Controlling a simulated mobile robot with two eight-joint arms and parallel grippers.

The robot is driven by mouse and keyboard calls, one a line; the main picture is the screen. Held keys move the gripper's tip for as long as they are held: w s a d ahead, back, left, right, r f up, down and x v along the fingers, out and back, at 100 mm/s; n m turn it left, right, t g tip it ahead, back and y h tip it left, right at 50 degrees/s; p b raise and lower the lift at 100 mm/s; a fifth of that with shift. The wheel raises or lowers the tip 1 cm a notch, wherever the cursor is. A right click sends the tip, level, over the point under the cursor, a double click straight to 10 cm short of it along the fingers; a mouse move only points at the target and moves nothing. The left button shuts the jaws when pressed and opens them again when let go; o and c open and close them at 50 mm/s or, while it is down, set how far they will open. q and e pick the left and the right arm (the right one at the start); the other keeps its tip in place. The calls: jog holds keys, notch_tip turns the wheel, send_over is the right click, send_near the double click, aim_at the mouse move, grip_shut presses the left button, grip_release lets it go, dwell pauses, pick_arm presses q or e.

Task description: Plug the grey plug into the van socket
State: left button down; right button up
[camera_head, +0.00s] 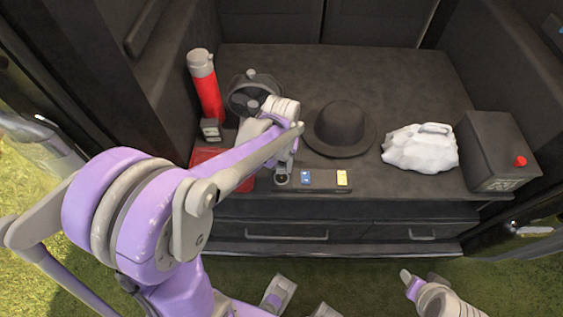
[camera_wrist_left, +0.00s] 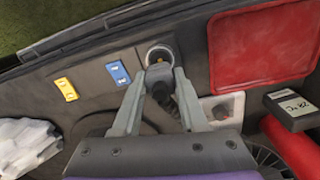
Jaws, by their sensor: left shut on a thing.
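The van socket (camera_wrist_left: 160,50) is a round, metal-rimmed opening at the end of a dark panel strip, beside a blue and a yellow socket. It also shows at the panel's left end in the head view (camera_head: 282,181). My left gripper (camera_wrist_left: 158,72) is shut on the grey plug (camera_wrist_left: 159,75), with its fingertips at the socket's near rim. A dark cable (camera_wrist_left: 168,101) trails back between the fingers. Part of the socket's inside still shows; I cannot tell whether the plug touches it. My right arm shows in part at the bottom right, but its jaws are unclear.
A black hat (camera_head: 340,128), white bag (camera_head: 420,148) and dark box (camera_head: 497,150) stand to the right. A red flask (camera_head: 205,85), dark round object (camera_head: 250,92) and red flat item (camera_wrist_left: 265,50) are near my left arm. Drawers (camera_head: 370,233) lie below.

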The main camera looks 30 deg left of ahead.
aim_at(281, 178)
pick_arm(q)
jog(key=shift+f+b, duration=1.25)
jog(key=shift+f, duration=0.7)
jog(key=shift+f+b, duration=0.5)
jog(key=shift+f, duration=0.05)
dwell(0.7)
jog(key=shift+c, duration=1.8)
grip_release()
notch_tip(281, 178, up, 11)
jog(key=shift+f+p, duration=0.1)
jog(key=shift+p, duration=0.8)
